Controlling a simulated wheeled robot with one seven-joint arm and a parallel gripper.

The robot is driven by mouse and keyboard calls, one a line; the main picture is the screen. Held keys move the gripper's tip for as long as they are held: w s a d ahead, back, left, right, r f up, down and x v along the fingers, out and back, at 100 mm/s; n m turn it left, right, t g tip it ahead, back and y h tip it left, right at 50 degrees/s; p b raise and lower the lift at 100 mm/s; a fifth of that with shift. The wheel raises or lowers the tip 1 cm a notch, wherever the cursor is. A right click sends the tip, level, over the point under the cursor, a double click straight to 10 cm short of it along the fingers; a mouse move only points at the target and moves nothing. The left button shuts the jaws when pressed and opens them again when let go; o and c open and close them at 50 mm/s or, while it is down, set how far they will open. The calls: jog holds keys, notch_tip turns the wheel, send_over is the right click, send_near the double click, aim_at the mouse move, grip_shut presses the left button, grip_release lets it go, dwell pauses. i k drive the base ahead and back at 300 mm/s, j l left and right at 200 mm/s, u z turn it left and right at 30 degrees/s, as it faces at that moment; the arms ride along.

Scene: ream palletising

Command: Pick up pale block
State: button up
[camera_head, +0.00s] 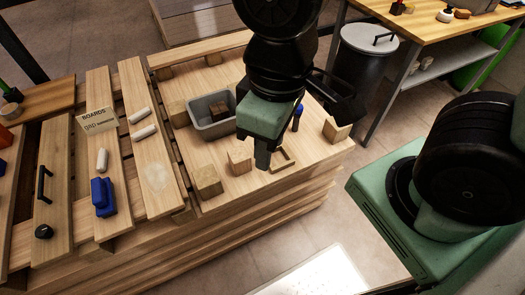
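Several small wooden blocks stand on the pallet top. A pale block (207,181) is near the front edge, left of my gripper. A slightly browner block (239,160) is closer, just left of my gripper. Another light block (337,130) stands at the right corner, and one (178,113) stands left of the grey bin. I cannot tell for sure which one the task means. My gripper (263,160) points down over the pallet, between the browner block and a small tan frame (284,160). Its fingers overlap in this view, so their opening and anything between them are hidden.
A grey bin (203,131) with a dark block (218,112) inside stands behind. A dark blue item (297,117) stands right of my gripper. Left slats hold white rolls (139,115), a blue object (103,197) and a "BOARDS" sign (98,121). A lidded bin (367,60) stands beyond.

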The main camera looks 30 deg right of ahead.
aim_at(240, 160)
jog(key=j+z, duration=0.15)
jog(key=z, duration=0.25)
jog(key=j+z, duration=0.15)
jog(key=z, duration=0.25)
jog(key=j+z, duration=0.15)
jog(key=z, duration=0.3)
jog(key=k+j+z, duration=0.1)
jog(key=z, duration=0.3)
jog(key=k+j, duration=0.35)
